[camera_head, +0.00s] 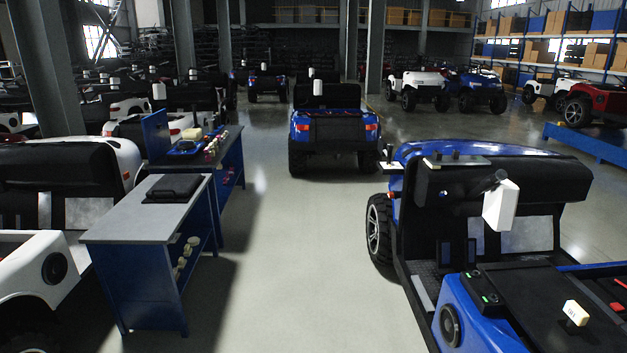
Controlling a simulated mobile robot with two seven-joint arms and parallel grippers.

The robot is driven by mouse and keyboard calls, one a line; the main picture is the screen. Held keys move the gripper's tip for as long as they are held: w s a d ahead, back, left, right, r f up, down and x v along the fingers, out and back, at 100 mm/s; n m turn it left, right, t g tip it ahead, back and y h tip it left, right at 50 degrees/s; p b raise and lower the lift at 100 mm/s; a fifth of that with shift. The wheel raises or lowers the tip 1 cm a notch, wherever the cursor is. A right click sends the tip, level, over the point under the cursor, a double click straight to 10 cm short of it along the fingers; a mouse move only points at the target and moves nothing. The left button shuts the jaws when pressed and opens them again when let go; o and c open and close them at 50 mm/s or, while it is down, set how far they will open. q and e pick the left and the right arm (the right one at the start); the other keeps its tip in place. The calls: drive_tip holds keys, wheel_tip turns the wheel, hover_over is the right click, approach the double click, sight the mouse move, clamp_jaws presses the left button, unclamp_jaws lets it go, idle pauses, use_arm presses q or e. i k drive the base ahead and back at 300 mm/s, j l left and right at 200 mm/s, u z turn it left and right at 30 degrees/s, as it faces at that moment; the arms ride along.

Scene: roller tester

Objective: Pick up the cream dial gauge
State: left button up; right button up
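I cannot tell for certain which thing is the cream dial gauge. A small cream block (576,312) with a dark base and faint reddish marks on its face stands on the black rear deck of the blue cart at the lower right. Another cream item (191,133) sits on the far dark workbench at the left, beside a blue tray. Several cream round pieces (186,254) are on the lower shelf of the nearer bench. Neither of my grippers is in view.
The nearer bench (120,223) has a grey top with a black case (173,188) on it. The blue cart (480,300) fills the right foreground. Open floor (300,250) runs between them up to another blue cart (333,128). A white cart stands at the left edge.

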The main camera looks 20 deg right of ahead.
sight(577, 315)
drive_tip(key=i+z, duration=0.45)
drive_tip(key=i, duration=0.25)
drive_tip(key=i+j+z, duration=0.2)
drive_tip(key=i+z, duration=0.3)
drive_tip(key=i, duration=0.15)
drive_tip(key=i+z, duration=0.25)
drive_tip(key=z, duration=0.25)
drive_tip(key=i+j+z, duration=0.15)
drive_tip(key=z, duration=0.35)
drive_tip(key=i+j+z, duration=0.2)
drive_tip(key=z, duration=0.3)
